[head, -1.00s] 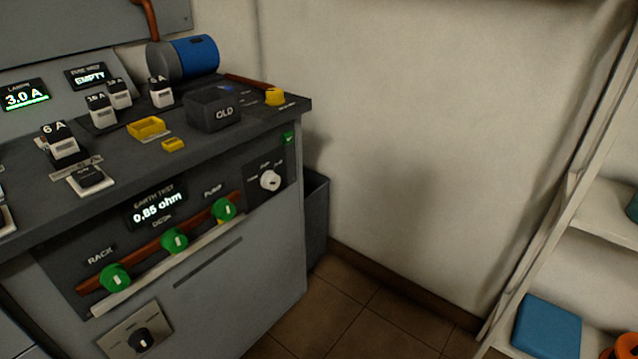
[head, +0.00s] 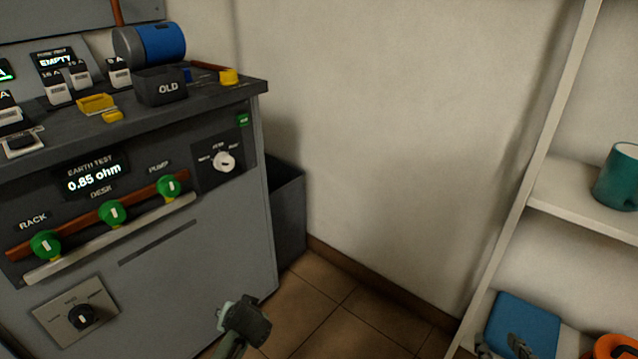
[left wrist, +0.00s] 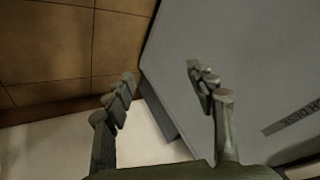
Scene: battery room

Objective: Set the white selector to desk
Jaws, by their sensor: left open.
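The white selector (head: 224,162) is a round knob on a dark panel at the upper right of the grey cabinet's front. Small labels sit to its left and above it; they are too small to read surely, and I cannot tell which one it points to. My left gripper (head: 243,321) is low in front of the cabinet, below and apart from the selector. In the left wrist view my left gripper (left wrist: 163,92) has its fingers wide apart with nothing between them. My right gripper (head: 503,347) shows at the bottom right, its fingertips apart, in front of the shelf.
Green knobs (head: 112,213) line the cabinet front, labelled RACK, DESK and PUMP, above a pale rail. A black knob (head: 81,317) sits lower left. A dark bin (head: 287,215) stands beside the cabinet. A white shelf (head: 575,222) at right holds a teal mug (head: 619,178).

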